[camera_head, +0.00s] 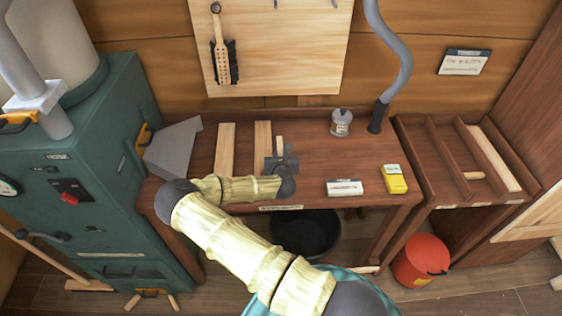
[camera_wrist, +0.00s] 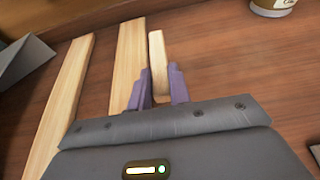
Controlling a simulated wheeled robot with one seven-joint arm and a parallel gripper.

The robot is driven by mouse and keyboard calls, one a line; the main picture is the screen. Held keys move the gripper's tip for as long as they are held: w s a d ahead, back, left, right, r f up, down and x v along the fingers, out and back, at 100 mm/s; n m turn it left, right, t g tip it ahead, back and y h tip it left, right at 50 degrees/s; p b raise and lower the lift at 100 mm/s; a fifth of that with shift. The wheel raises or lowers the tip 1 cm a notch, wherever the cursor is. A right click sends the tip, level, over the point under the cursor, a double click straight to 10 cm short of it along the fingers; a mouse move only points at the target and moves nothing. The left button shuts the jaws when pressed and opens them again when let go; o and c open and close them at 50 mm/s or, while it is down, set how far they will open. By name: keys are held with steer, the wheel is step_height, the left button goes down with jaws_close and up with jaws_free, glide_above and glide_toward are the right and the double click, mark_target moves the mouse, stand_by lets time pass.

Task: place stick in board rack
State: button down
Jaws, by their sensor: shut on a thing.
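My gripper (camera_head: 280,162) is over the workbench, near two pale boards, with its jaws shut on a short pale wooden stick (camera_head: 280,146). In the wrist view the stick (camera_wrist: 158,58) stands out past the purple fingertips of my gripper (camera_wrist: 163,84). The board rack (camera_head: 446,151) stands at the right with wooden dividers. Whether the held stick touches the bench is not clear.
Two boards (camera_head: 225,149) (camera_head: 263,147) lie on the workbench (camera_head: 310,152). A jar (camera_head: 341,122), a grey hose (camera_head: 378,115), a white box (camera_head: 344,187) and a yellow box (camera_head: 394,179) stand between my gripper and the rack. A grey hood (camera_head: 172,150) is at the left.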

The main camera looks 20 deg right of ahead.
steer(key=shift+f+p, duration=0.35)
steer(key=shift+f, duration=1.5)
steer(key=shift+f, duration=0.2)
steer(key=c, duration=1.6)
jaws_free()
steer(key=shift+r, duration=0.1)
